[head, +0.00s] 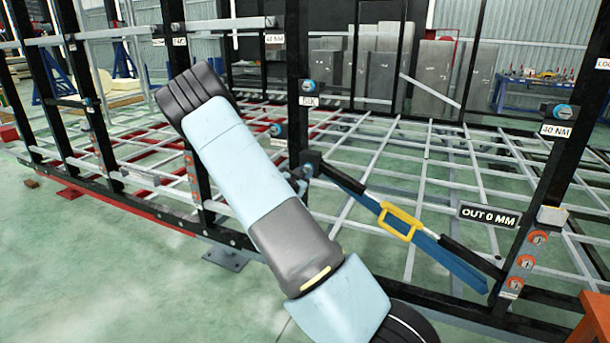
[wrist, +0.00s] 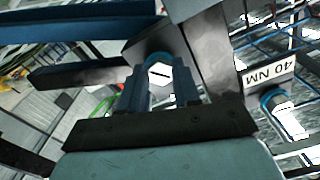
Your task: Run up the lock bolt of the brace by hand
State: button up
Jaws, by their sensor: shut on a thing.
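The brace (head: 385,205) is a dark bar with a blue lower part and a yellow handle (head: 399,220). It slants down from the middle post to the right post. In the wrist view, my gripper (wrist: 160,85) has its two blue fingers on either side of the lock bolt (wrist: 158,74), shut on it. The bolt shows a pale hex head with a dark mark and a blue ring. It sits at a dark bracket. In the head view, my arm covers most of the gripper, and the bolt cannot be made out clearly.
Black upright posts and a pale grid floor frame surround the arm. A sign reading OUT 0 MM (head: 488,216) hangs beside the brace. A 40 NM label (wrist: 268,74) and another blue-ringed bolt (wrist: 275,104) are close to the right of my gripper.

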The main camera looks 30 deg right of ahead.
jog(key=shift+w+a+f+m, duration=0.1)
jog(key=shift+a+m, duration=0.15)
jog(key=shift+m, duration=0.75)
jog(key=o, duration=1.1)
jog(key=shift+d, duration=0.1)
jog(key=shift+c, duration=0.2)
jog(key=v, duration=1.4)
jog(key=shift+w+d, duration=0.1)
